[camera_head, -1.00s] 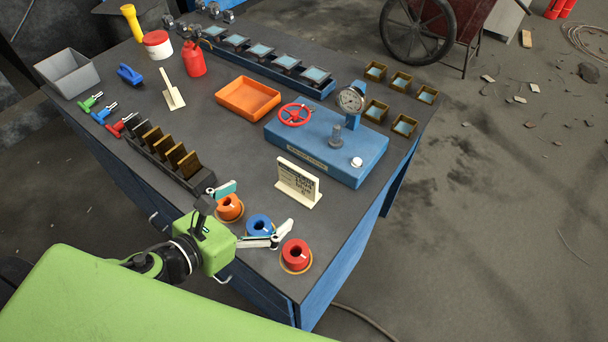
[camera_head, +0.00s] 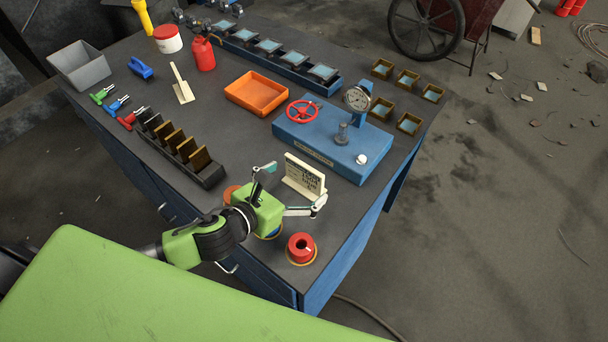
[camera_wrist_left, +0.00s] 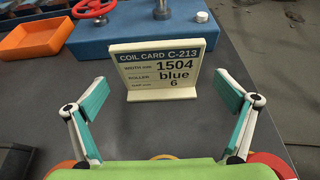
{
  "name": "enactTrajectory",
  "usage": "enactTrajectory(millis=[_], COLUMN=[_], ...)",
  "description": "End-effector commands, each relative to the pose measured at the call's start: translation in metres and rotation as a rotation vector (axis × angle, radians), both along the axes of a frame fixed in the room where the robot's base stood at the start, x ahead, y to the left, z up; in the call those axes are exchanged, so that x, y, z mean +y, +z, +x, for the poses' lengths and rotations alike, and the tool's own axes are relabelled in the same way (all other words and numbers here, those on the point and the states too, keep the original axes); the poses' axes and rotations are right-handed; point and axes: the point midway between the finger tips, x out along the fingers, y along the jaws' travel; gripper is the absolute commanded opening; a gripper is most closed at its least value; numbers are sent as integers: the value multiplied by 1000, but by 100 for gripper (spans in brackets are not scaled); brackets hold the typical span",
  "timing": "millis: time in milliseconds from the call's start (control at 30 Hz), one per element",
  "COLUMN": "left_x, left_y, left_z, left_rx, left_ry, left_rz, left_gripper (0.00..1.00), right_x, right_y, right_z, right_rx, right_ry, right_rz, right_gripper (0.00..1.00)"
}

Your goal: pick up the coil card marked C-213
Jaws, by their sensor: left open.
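The coil card (camera_head: 304,177) is a cream plate standing upright on a small foot on the table. In the left wrist view the card (camera_wrist_left: 164,70) reads "COIL CARD C-213", "1504", "blue" and "6". My left gripper (camera_head: 291,189) is open, with its two fingers spread wide at the near side of the card. In the left wrist view the left gripper (camera_wrist_left: 160,108) has teal finger pads to either side of the card, short of it and apart from it. My right gripper is not in view.
A blue gauge stand (camera_head: 335,145) with a red handwheel is close behind the card. A black rack (camera_head: 181,151) and orange tray (camera_head: 256,93) are to the left.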

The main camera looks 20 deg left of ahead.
Motion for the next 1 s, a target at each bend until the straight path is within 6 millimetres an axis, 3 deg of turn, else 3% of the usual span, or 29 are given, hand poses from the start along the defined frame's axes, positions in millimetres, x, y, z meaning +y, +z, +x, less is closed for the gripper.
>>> enactTrajectory(millis=[133,400,567,867,1000], left_x=[-5,-5,-5,-5,-5], left_y=[-4,-7,-7,-6,6], left_z=[14,16,16,16,17], left_rx=[-2,0,0,-2,-5], left_ry=[2,0,0,-1,-2], left_rz=[0,1,1,1,2], left_gripper=[97,97,56,55,55], right_x=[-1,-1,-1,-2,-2], right_y=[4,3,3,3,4], right_z=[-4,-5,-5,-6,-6], right_rx=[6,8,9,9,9], right_ry=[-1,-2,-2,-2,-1], right_rz=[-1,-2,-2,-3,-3], right_gripper=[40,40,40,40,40])
